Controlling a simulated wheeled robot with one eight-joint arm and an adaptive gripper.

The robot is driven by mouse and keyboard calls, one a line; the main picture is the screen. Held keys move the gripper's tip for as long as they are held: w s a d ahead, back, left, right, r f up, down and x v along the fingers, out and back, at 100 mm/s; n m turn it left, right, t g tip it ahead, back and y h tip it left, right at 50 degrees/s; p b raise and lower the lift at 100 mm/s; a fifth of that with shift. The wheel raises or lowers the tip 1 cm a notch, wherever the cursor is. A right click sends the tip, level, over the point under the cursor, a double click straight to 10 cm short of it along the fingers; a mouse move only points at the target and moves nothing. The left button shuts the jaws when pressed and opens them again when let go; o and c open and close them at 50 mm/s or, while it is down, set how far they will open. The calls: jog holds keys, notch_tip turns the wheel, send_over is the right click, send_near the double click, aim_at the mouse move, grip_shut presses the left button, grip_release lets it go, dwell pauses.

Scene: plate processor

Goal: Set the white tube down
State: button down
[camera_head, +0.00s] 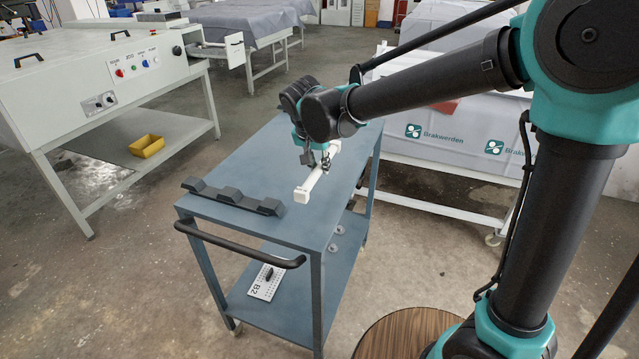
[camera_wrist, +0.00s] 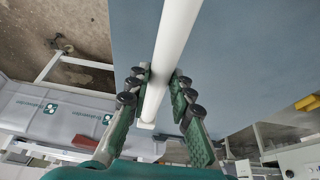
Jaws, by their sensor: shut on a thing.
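The white tube (camera_head: 317,178) is a long, straight, pale bar at the right side of the blue-grey cart's top (camera_head: 250,160). My gripper (camera_head: 318,160) reaches down over it from above. In the wrist view the tube (camera_wrist: 173,45) runs between the two fingers, and my gripper (camera_wrist: 160,90) is shut on it. The tube looks level, close to the cart top; I cannot tell whether it touches. The gripper hides part of the tube in the head view.
A dark notched rack (camera_head: 233,197) lies on the cart top, left of the tube. A black handle (camera_head: 240,245) runs along the cart's near edge. A plate marked B2 (camera_head: 266,282) lies on the lower shelf. A white machine (camera_head: 100,75) stands at left with a yellow bin (camera_head: 147,146).

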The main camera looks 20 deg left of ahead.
aim_at(321, 190)
jog(key=shift+f, duration=3.3)
jog(key=c, duration=1.3)
grip_release()
jog(key=shift+f, duration=0.1)
jog(key=shift+c, duration=0.2)
jog(key=v, duration=1.2)
